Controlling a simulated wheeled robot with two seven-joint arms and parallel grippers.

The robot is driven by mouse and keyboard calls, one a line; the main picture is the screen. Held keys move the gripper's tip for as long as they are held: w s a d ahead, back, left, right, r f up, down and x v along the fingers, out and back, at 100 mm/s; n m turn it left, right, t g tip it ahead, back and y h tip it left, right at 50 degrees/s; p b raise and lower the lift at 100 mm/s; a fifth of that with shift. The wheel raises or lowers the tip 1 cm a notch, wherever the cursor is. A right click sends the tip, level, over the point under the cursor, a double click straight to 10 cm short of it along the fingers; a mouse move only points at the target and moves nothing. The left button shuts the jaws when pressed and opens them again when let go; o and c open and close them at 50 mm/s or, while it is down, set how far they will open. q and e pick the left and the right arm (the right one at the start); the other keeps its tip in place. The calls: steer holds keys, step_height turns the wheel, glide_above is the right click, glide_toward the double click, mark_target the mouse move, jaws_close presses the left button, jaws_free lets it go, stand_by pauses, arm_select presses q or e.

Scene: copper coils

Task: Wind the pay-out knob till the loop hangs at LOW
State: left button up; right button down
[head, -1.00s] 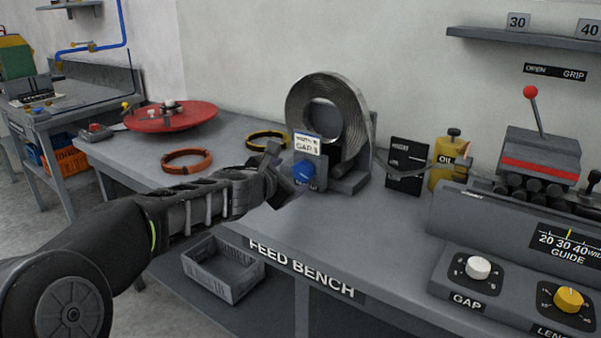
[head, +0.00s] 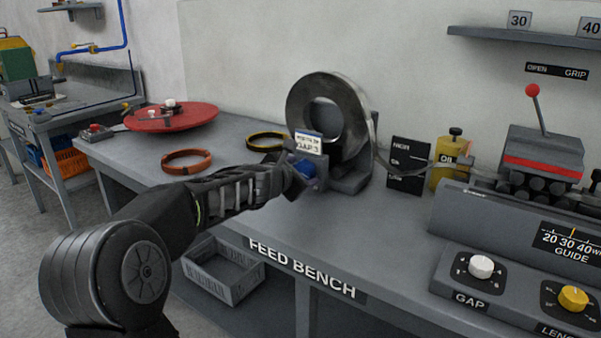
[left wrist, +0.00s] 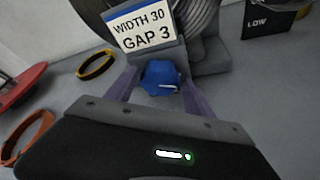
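The blue pay-out knob (left wrist: 160,76) sits at the front of the coil stand, below a card reading WIDTH 30, GAP 3 (left wrist: 142,24). My left gripper (head: 300,172) is at the knob, a finger on either side in the left wrist view (left wrist: 160,86). Any gap is too small to tell whether the fingers grip it. The metal coil (head: 298,105) stands upright behind. Its strip (head: 412,166) sags in a shallow loop across the dark level board (head: 405,183), towards the rollers. LOW shows on that board in the left wrist view (left wrist: 258,22). My right gripper is out of view.
A yellow oil can (head: 442,176) stands right of the level board. Orange (head: 187,168) and yellow-black (head: 266,134) rings and a red turntable (head: 190,122) lie left. The feeder with its white GAP knob (head: 481,266) is at right. The bench front is clear.

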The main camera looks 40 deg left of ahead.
arm_select(q)
steer(key=c, duration=1.1)
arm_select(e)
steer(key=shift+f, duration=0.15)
arm_select(q)
steer(key=shift+d+f+m+y+b, duration=0.1)
steer(key=shift+f+m+y+b, duration=0.15)
steer(key=shift+b, duration=0.6)
steer(key=m+b, duration=0.1)
steer(key=b, duration=0.1)
steer(key=m+y+b, duration=0.1)
steer(key=b, duration=0.2)
steer(key=shift+d+f+m+t+y, duration=0.1)
steer(key=shift+f+m+t+y, duration=0.15)
steer(key=shift+m+t, duration=0.1)
steer(key=m+t+y+b, duration=0.1)
steer(key=m+b, duration=0.3)
steer(key=b, duration=0.3)
steer(key=shift+d+f, duration=0.1)
steer(key=shift+f, duration=0.05)
steer(key=shift+m+t+y+b, duration=0.25)
steer(key=shift+m+y+b, duration=0.25)
steer(key=shift+m+b, duration=0.3)
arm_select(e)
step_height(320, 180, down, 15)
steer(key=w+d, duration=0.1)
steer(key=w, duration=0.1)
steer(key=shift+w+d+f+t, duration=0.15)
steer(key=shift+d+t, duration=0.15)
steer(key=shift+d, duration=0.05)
